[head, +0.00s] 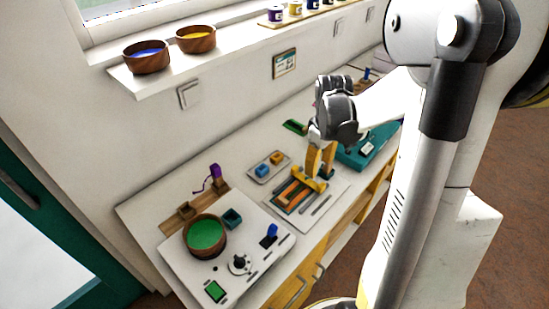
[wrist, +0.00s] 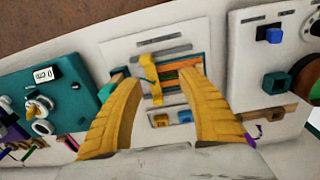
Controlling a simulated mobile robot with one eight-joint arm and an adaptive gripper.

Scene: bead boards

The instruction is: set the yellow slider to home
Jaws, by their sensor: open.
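A yellow upright piece (wrist: 151,78), which looks like the yellow slider, stands on the middle white board, at the left edge of a framed inset with orange and green strips. It also shows in the head view (head: 312,183), just below my fingers and partly hidden by them. My gripper (head: 320,160) is open above this board. In the wrist view my two yellow fingers (wrist: 165,112) are wide apart. The yellow piece lies beyond them, in the gap, and nothing is held. I cannot tell which end of its track is home.
A small tray (head: 259,178) with a blue and a yellow block sits behind the board. A teal board (wrist: 72,100) lies on the other side.

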